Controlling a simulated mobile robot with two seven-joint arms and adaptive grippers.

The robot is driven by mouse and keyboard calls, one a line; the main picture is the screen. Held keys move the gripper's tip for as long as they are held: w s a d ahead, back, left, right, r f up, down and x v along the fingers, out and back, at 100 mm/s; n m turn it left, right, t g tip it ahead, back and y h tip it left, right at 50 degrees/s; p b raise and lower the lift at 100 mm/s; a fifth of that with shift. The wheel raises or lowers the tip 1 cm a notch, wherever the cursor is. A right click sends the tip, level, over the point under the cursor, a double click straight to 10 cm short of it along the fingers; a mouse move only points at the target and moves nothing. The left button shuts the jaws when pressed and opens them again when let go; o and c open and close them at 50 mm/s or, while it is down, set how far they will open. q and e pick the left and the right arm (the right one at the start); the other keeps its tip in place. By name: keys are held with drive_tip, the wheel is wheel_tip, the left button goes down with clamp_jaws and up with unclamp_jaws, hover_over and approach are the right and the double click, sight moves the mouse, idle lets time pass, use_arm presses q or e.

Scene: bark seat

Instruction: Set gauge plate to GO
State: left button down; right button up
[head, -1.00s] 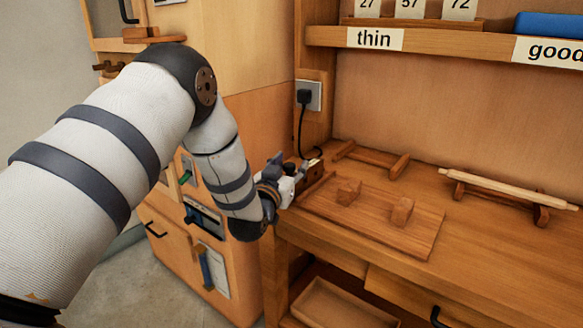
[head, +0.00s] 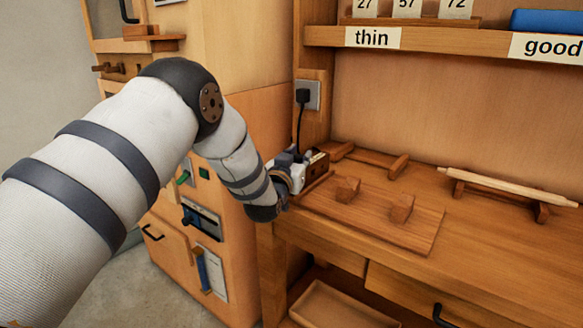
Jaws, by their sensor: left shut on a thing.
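My left gripper (head: 302,160) is at the left end of the wooden bench, low beside the back-left corner of a board. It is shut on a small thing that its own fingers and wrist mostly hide. A small dark brown block (head: 317,164) shows right at the fingertips; I cannot tell whether it is the gauge plate or part of its mount. No GO mark is readable in this view. My right gripper is not in view.
A wooden board (head: 405,240) with two upright blocks lies right of my gripper. A wooden rack (head: 398,166) stands behind it, and a pale rod (head: 500,185) rests on supports at right. A plug with a black cord (head: 300,120) hangs behind the gripper. The front right bench is clear.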

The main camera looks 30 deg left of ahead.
use_arm(q)
drive_tip(key=shift+w+f, duration=0.15)
drive_tip(key=shift+w, duration=0.35)
drive_tip(key=shift+r, duration=0.2)
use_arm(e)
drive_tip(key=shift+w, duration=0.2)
use_arm(q)
drive_tip(key=c, duration=1.5)
unclamp_jaws()
drive_tip(key=shift+w, duration=0.1)
drive_tip(key=shift+o, duration=0.8)
drive_tip(key=shift+w+f, duration=0.1)
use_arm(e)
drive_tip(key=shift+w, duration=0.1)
use_arm(q)
drive_tip(key=v, duration=1.2)
